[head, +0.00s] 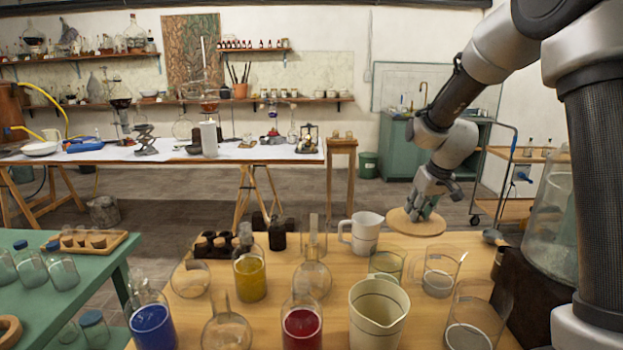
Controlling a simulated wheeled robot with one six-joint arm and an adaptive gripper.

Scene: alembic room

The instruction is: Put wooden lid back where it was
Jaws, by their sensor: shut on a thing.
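The wooden lid (402,221) is a flat, round, light-wood disc at the far right part of the near wooden table. My gripper (424,212) comes down from above at the right and is shut on the lid. The lid is just above or on the far edge of the table; I cannot tell whether it touches the tabletop. The fingertips are partly hidden against the lid. A large clear glass jar (552,225) stands at the right edge, partly behind my arm; its top is partly hidden.
A white mug (362,234) stands just left of the lid. A cream pitcher (378,316), clear beakers (440,272) and flasks with yellow (250,278), red (303,330) and blue (153,326) liquid crowd the table.

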